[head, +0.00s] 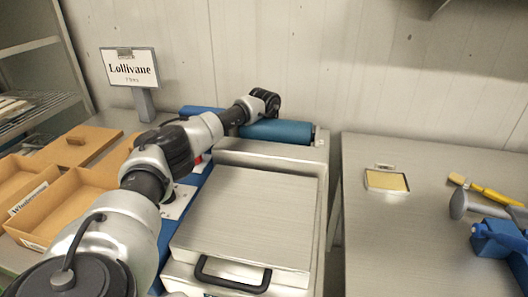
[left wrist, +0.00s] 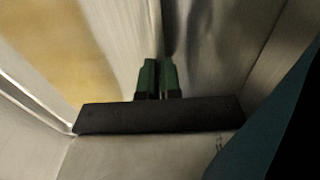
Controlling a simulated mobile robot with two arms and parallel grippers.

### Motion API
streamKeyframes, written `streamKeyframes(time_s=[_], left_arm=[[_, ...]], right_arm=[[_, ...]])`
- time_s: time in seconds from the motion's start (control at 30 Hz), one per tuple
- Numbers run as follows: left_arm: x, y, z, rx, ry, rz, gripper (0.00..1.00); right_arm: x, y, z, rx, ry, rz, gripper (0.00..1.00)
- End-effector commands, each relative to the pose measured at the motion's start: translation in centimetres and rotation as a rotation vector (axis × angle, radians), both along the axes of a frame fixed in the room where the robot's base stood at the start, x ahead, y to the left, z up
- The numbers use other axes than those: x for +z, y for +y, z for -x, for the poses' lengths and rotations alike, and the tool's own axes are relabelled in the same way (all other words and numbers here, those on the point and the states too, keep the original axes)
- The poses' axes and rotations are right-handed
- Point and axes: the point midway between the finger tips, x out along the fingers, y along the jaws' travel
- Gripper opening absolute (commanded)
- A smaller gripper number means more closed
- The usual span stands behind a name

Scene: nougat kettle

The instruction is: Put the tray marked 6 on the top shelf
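I cannot make out a tray marked 6 in either view. My left arm reaches from the lower left across the metal machine to a blue roller near the back wall. In the head view its gripper is hidden past the wrist. In the left wrist view the left gripper (left wrist: 158,78) shows two dark green fingers close together, with no clear object between them. A wire shelf rack (head: 38,108) stands at the far left, only partly in view. My right gripper is not in view.
The metal machine has a flat lid (head: 245,215) with a black handle (head: 232,276). Open brown boxes (head: 65,205) and a Lollivane sign (head: 130,68) are left. The right table (head: 400,240) holds a yellow-topped pad (head: 387,181), a yellow-handled brush (head: 490,193) and a blue object (head: 497,240).

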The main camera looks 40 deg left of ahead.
Motion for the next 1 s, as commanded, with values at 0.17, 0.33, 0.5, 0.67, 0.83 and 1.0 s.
streamKeyframes(time_s=[0.17,0.33,0.5,0.67,0.83,1.0], left_arm=[[-0.2,0.0,0.0,0.000,0.000,0.000,0.16],[-0.1,0.0,0.0,0.000,0.000,0.000,0.29],[-0.1,0.0,0.0,0.000,-0.001,0.000,0.29],[1.1,0.0,-0.1,0.000,-0.004,0.000,0.29],[4.4,0.0,0.0,0.001,-0.006,0.000,0.29],[8.1,-0.1,0.0,0.001,-0.006,0.000,0.29]], right_arm=[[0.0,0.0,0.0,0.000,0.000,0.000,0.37],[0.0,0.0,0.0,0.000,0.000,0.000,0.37],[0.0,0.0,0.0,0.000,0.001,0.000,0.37],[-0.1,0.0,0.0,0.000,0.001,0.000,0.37],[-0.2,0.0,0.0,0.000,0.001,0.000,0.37],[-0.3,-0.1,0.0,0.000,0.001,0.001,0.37]])
